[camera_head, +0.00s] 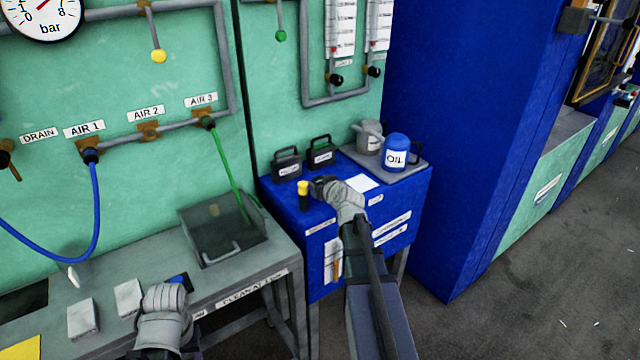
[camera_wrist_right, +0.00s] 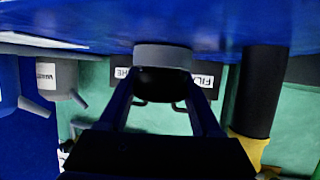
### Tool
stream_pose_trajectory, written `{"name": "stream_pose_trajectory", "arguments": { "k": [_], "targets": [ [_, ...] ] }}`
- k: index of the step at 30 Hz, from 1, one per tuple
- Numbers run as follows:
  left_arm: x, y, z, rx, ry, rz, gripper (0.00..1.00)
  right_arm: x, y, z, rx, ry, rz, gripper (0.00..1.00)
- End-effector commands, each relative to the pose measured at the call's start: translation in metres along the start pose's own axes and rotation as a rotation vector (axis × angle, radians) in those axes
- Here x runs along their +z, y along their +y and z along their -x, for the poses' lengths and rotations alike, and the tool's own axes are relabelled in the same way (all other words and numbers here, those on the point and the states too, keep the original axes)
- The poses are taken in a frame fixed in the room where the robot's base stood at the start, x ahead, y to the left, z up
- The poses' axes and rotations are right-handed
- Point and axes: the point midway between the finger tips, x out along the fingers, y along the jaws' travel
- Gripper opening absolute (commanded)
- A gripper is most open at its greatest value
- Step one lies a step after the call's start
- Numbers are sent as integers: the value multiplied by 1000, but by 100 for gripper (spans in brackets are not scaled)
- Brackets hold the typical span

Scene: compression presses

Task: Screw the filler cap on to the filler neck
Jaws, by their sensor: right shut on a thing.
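The filler cap (camera_wrist_right: 160,82) is a dark, round piece between the two fingers of my right gripper (camera_wrist_right: 162,85). In the right wrist view the scene hangs upside down. A short grey ring, apparently the filler neck (camera_wrist_right: 163,57), stands on the blue cabinet top and meets the dark cap. I cannot tell whether the threads are engaged. In the head view my right gripper (camera_head: 323,185) is low over the cabinet top and hides the cap and neck.
A black post with a yellow top (camera_head: 303,196) stands close beside my right gripper. Two black cases with handles (camera_head: 287,166) are behind. A blue oil can (camera_head: 396,150) and grey jug (camera_head: 369,137) stand on a tray at right. A dark bin (camera_head: 222,235) is on the bench.

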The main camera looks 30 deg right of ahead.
Motion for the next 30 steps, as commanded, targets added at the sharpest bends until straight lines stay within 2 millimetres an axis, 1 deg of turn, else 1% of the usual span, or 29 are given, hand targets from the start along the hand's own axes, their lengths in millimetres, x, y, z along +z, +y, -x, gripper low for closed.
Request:
{"name": "stream_pose_trajectory", "arguments": {
  "k": [1,10,16,20,23,26,30],
  "targets": [
    [0,0,-1,0,0,0,50,1,0,0,0,0,0,67],
    [0,0,0,0,0,0,50,0,0,0,0,0,0,100],
    [0,0,0,0,0,0,50,0,0,0,0,0,0,100],
    [0,0,1,0,0,0,50,0,0,4,0,0,0,100],
    [0,0,5,0,0,0,50,0,0,12,0,0,0,100],
    [1,-1,10,0,0,0,50,-1,0,25,1,0,-1,100],
    [1,-2,20,0,0,0,50,-1,0,49,2,0,-1,100]
  ]
}}
